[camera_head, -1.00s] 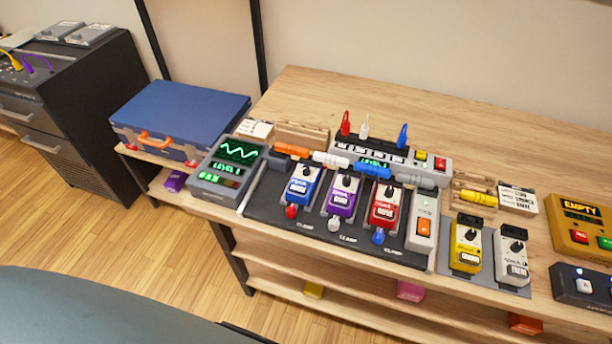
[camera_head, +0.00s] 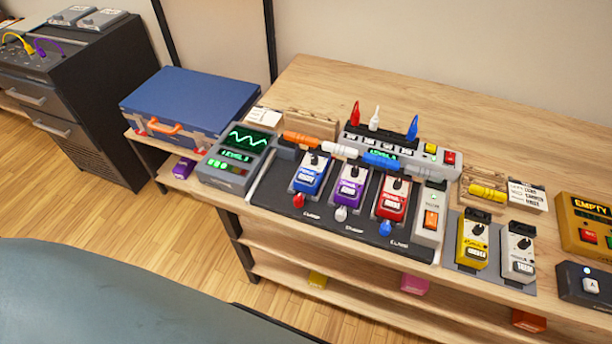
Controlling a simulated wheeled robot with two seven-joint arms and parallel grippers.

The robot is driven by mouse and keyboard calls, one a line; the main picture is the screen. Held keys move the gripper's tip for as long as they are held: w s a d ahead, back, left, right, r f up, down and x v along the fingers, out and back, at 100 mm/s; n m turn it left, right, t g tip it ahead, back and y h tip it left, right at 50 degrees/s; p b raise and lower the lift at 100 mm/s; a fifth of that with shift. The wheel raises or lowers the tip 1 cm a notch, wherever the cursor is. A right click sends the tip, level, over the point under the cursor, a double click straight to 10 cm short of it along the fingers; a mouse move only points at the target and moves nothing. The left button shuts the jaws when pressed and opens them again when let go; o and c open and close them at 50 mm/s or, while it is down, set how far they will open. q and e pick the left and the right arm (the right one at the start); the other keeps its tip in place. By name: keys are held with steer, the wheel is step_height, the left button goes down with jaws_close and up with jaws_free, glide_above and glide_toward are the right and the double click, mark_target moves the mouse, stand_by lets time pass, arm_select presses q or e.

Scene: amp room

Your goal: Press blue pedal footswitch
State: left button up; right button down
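The blue pedal (camera_head: 311,174) stands at the left of three pedals on a dark pedalboard (camera_head: 270,196). It has a black knob at its top, a pale label or switch plate lower down, and a red plug at its near end. The purple pedal (camera_head: 350,186) is just right of it, with a white plug. The red pedal (camera_head: 393,197) is further right, with a blue plug. Neither of my grippers shows in the view.
The wooden bench (camera_head: 480,112) has clear room at the back. A green-screen meter (camera_head: 236,160) and blue case (camera_head: 190,101) are left of the board. Yellow (camera_head: 472,243) and white (camera_head: 517,252) pedals stand right. A power unit (camera_head: 400,146) is behind.

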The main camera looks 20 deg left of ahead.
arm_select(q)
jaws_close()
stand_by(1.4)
